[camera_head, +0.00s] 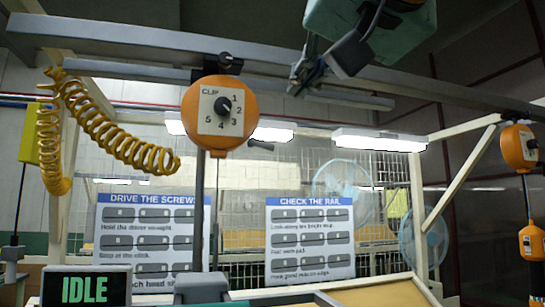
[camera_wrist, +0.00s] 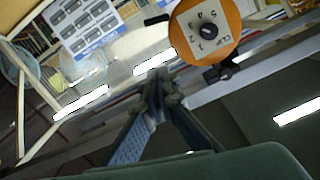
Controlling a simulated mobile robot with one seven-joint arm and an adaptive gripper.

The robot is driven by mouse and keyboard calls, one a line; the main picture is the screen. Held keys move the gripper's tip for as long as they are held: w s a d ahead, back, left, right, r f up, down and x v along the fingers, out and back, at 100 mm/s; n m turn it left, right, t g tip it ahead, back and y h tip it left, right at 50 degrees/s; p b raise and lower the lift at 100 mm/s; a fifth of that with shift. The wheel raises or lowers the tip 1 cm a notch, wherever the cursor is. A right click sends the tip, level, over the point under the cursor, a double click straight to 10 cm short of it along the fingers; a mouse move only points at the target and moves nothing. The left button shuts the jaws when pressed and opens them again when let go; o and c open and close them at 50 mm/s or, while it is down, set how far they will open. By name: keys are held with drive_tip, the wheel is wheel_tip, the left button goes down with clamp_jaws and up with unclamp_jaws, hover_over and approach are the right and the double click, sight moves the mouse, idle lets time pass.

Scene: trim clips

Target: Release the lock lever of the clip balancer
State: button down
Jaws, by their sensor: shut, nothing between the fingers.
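The clip balancer (camera_head: 204,138) is an orange disc with a pale "CLIP" face, numbered 1 to 5 around a black knob (camera_head: 222,105). It hangs from the overhead rail, left of centre in the head view, and shows upside down at the top of the wrist view (camera_wrist: 233,22). A short dark lever (camera_head: 261,146) sticks out at its lower right; it also shows as a black bar in the wrist view (camera_wrist: 157,19). My gripper (camera_head: 294,88) is shut and empty, right of the balancer and apart from it. Its fingertips meet in the wrist view (camera_wrist: 157,78).
Overhead rails (camera_head: 120,41) run close above the balancer and near my gripper. A yellow coiled hose (camera_head: 115,140) hangs at left. Another orange balancer (camera_head: 515,148) hangs at far right. Lit lamps (camera_head: 380,141), instruction boards (camera_head: 310,240) and mesh are behind. An "IDLE" display (camera_head: 86,289) is at lower left.

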drive_tip(key=p, duration=0.1)
hover_over(263, 145)
drive_tip(key=s+d, duration=0.2)
drive_tip(key=d, duration=0.1)
drive_tip(key=f, duration=0.2)
drive_tip(key=a+f, duration=0.1)
drive_tip(key=f, duration=0.1)
drive_tip(key=shift+f+b, duration=0.1)
drive_tip(key=shift+b, duration=0.25)
